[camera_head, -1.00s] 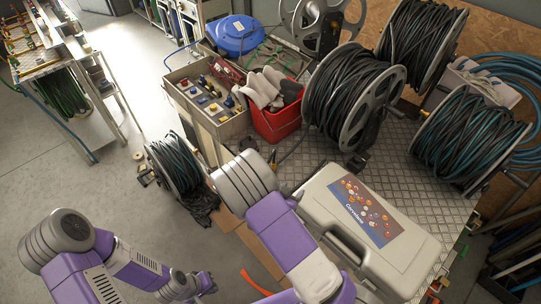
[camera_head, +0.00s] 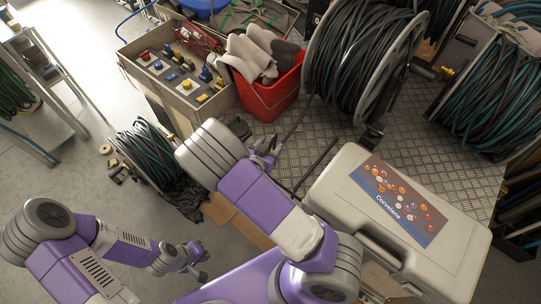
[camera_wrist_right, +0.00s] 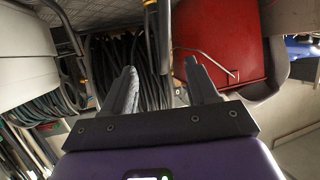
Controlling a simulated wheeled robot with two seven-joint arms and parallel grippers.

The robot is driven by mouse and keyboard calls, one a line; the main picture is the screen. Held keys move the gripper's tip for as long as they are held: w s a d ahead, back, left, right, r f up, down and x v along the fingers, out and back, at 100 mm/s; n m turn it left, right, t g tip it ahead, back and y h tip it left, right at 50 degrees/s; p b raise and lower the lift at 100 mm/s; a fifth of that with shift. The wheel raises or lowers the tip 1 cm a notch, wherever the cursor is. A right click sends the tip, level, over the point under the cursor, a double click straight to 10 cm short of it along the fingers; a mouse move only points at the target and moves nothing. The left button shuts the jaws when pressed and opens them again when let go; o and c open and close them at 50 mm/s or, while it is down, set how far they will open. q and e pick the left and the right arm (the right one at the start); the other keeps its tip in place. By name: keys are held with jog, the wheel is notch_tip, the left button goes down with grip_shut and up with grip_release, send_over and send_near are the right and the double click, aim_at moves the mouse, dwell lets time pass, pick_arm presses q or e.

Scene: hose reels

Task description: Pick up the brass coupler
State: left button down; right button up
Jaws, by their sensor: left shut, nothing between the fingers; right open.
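A small brass-coloured fitting (camera_head: 447,73) shows by the teal hose reel at the right of the head view; it may be the brass coupler, but it is too small to be sure. My right gripper (camera_head: 266,153) is open and empty, partly behind my own arm, over the near left part of the metal plate. Its two spread fingers also show in the right wrist view (camera_wrist_right: 166,88). It is well left of the brass fitting. My left gripper (camera_head: 198,268) is shut and empty, low at the left, away from the tabletop.
A red bucket (camera_head: 262,99) with gloves stands behind my right gripper, beside a large black hose reel (camera_head: 345,65). A pale case (camera_head: 335,190) lies in front. A control box (camera_head: 152,86) is at the left. Bare chequer plate (camera_head: 440,155) lies between case and reels.

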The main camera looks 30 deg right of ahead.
notch_tip(320, 180, down, 7)
jog(key=b, duration=0.4)
jog(key=shift+w+r+b, duration=0.1)
jog(key=shift+r+b, duration=0.1)
jog(key=shift+b, duration=0.2)
jog(key=shift+w+f+b, duration=0.1)
jog(key=shift+f+b, duration=0.35)
jog(key=shift+f, duration=0.1)
jog(key=shift+b+x, duration=0.35)
jog(key=shift+x, duration=0.8)
jog(key=b+x, duration=0.1)
jog(key=x, duration=0.1)
jog(key=b+x, duration=0.1)
jog(key=x, duration=0.1)
jog(key=shift+f, duration=0.4)
jog(key=shift+w+d+f, duration=0.1)
jog(key=shift+w+d, duration=0.2)
pick_arm(q)
notch_tip(320, 180, down, 10)
jog(key=shift+w+f, duration=0.15)
jog(key=shift+w, duration=0.05)
pick_arm(e)
jog(key=shift+c, duration=0.4)
grip_shut()
